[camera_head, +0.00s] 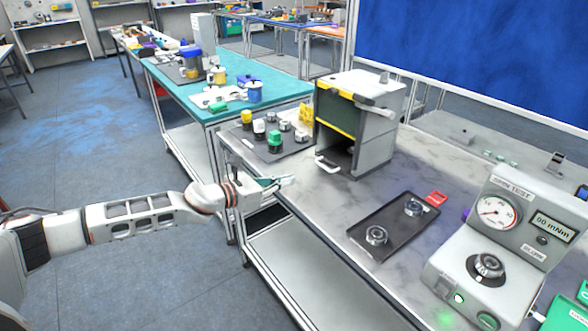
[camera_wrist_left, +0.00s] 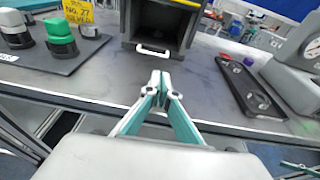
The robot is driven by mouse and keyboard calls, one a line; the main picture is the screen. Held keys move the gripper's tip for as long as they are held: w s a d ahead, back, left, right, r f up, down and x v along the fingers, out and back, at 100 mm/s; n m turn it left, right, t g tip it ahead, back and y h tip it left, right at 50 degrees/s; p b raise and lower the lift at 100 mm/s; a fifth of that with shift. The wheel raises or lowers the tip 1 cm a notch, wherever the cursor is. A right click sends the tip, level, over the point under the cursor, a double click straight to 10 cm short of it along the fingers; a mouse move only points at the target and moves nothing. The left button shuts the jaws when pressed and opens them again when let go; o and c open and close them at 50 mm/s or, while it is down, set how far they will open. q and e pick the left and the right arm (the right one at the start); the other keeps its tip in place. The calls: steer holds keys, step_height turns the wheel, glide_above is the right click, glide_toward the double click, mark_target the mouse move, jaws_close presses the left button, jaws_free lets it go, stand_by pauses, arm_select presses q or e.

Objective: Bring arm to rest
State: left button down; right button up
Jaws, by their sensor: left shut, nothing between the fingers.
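My left arm reaches in from the left in the head view. Its gripper (camera_head: 284,182) is at the table's near left edge, in front of the grey box-shaped machine. The left wrist view shows the same gripper (camera_wrist_left: 161,77) with its two teal fingers shut tip to tip and nothing between them. The grey machine (camera_head: 378,136) has a yellow-edged front and an open lower bay with a white handle (camera_wrist_left: 154,50). My right gripper is not seen in either view.
A dark tray (camera_head: 358,235) with two metal ring parts lies on the marble-look table (camera_head: 291,175). A gauge tester (camera_head: 508,225) stands at the right. A dark mat (camera_head: 243,137) with several coloured-cap items lies left of the machine. The tabletop before the machine is clear.

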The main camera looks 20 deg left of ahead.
arm_select(q)
steer(key=s+d+n, duration=0.1)
steer(key=d+n, duration=0.1)
steer(key=s+d+n+t, duration=0.1)
steer(key=s+d+n, duration=0.1)
steer(key=d, duration=0.1)
steer(key=s+d+n, duration=0.2)
steer(key=d+n, duration=0.1)
steer(key=shift+s+f+t+y, duration=0.25)
steer(key=shift+f+t+y, duration=0.05)
steer(key=shift+f, duration=0.1)
steer(key=s+a+f+n+g+y, duration=0.2)
steer(key=s+a+f+n+y, duration=0.2)
steer(key=s+a+n, duration=0.55)
steer(key=s+a+f+n+g+y, duration=0.35)
steer(key=s+a+n+y, duration=0.2)
steer(key=s+n, duration=0.55)
steer(key=s+a+f+n+g+y, duration=0.1)
steer(key=s+a+f+n+y, duration=0.35)
steer(key=s+a+n, duration=0.55)
steer(key=d+f+n+t+h, duration=0.1)
steer(key=d+f+t+h, duration=0.2)
steer(key=d+f+h, duration=0.5)
steer(key=d+f, duration=0.5)
steer(key=d, duration=0.4)
steer(key=shift+w+d+f, duration=0.3)
steer(key=shift+w, duration=0.05)
